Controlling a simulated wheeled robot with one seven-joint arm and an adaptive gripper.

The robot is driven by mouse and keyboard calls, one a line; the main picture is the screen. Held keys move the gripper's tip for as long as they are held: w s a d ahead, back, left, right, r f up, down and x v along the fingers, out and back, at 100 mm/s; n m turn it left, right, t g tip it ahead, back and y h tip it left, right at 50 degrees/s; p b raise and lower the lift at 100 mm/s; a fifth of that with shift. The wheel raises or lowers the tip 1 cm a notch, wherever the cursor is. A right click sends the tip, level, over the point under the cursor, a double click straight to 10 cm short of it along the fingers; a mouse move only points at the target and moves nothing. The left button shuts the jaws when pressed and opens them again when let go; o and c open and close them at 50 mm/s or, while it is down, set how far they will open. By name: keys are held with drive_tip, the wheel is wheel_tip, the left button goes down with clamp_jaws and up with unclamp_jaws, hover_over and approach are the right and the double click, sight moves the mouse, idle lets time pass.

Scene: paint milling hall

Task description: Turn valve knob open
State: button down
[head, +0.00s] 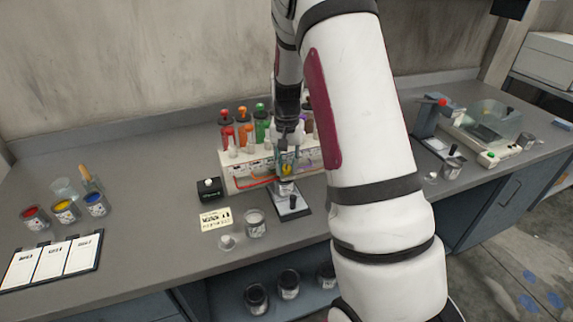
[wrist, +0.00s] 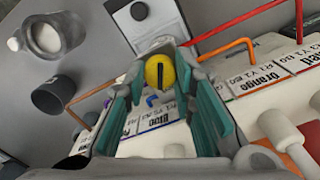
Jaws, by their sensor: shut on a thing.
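The yellow round valve knob (wrist: 160,74) has a dark slot that stands about upright in the wrist view. My gripper (wrist: 163,82) is shut on it, with its teal-padded fingers on either side. A label reading "Blue" (wrist: 147,123) shows between the fingers. In the head view my gripper (head: 287,160) is at the front of the white dispenser rack (head: 243,178), partly hidden by my arm. The knob's yellow face (head: 284,170) also shows there, small.
Red, orange and green bottles (head: 243,128) stand on the rack. Red and orange tubes (wrist: 240,48) run close beside my fingers. A small scale (head: 291,202) and a glass beaker (head: 255,225) stand in front.

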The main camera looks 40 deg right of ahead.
sight(286, 168)
drive_tip(key=shift+n, duration=2.3)
drive_tip(key=c, duration=1.3)
unclamp_jaws()
drive_tip(key=shift+c, duration=0.2)
drive_tip(key=shift+r, duration=0.1)
wheel_tip(286, 168, up, 12)
drive_tip(key=shift+a, duration=0.1)
